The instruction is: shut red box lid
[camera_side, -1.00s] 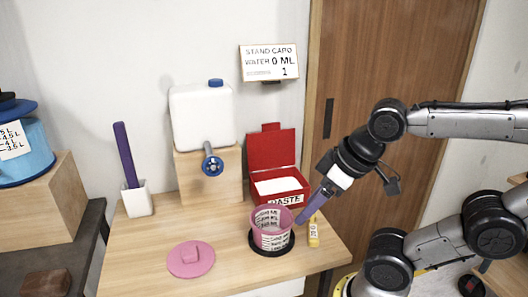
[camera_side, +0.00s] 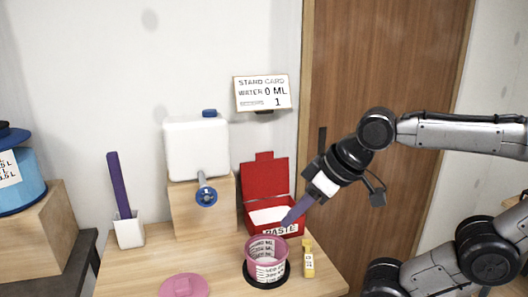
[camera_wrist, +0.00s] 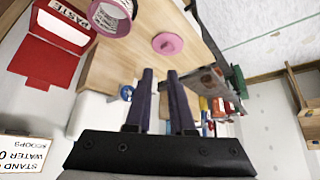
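The red box (camera_side: 297,221) stands on the table against the wall, with a PASTE label on its front and white contents. Its red lid (camera_side: 265,180) stands open and upright at the back. The box (camera_wrist: 35,30) and its open lid (camera_wrist: 43,64) also show at the upper left of the wrist view. My gripper (camera_side: 285,226) is by the box's front right, its fingers overlapping the box's front in the side view; I cannot tell if they touch it. In the wrist view my gripper (camera_wrist: 159,73) has its two dark fingers apart, with nothing between them.
A pink measuring cup (camera_side: 265,255) stands in front of the box, with a yellow packet (camera_side: 308,258) to its right. A round pink lid (camera_side: 184,287) lies at the front left. A white water tank (camera_side: 196,150) with a blue tap stands left of the box.

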